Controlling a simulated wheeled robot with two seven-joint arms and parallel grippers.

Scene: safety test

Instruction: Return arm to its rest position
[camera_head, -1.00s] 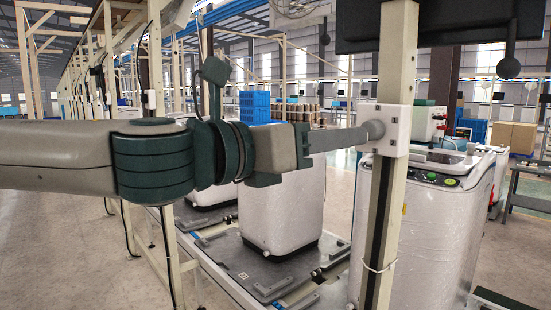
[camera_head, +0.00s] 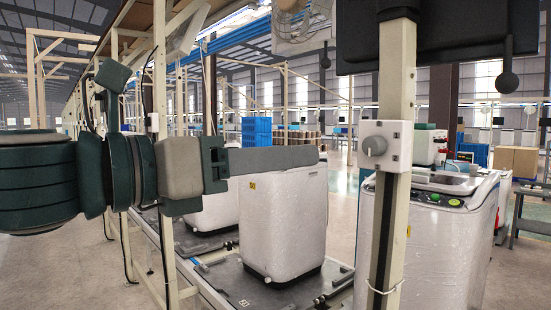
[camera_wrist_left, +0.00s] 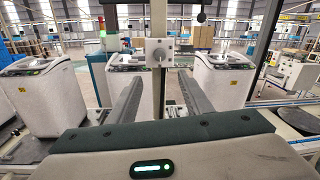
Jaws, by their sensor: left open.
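My left gripper (camera_head: 312,156) reaches in from the left, level, seen side-on in the head view. In the left wrist view its two long grey fingers (camera_wrist_left: 160,76) are spread apart with nothing between them. The fingertips are apart from the round grey knob (camera_head: 374,146) on a white box fixed to the beige post (camera_head: 396,80). The knob also shows in the left wrist view (camera_wrist_left: 158,54), straight ahead between the fingers. My right gripper is in neither view.
A wrapped white washing machine (camera_head: 283,215) stands behind and below the gripper on a low line. Another washing machine (camera_head: 432,240) stands right of the post. A dark screen (camera_head: 436,25) hangs above. A thin beige upright (camera_head: 160,90) is close to my left arm.

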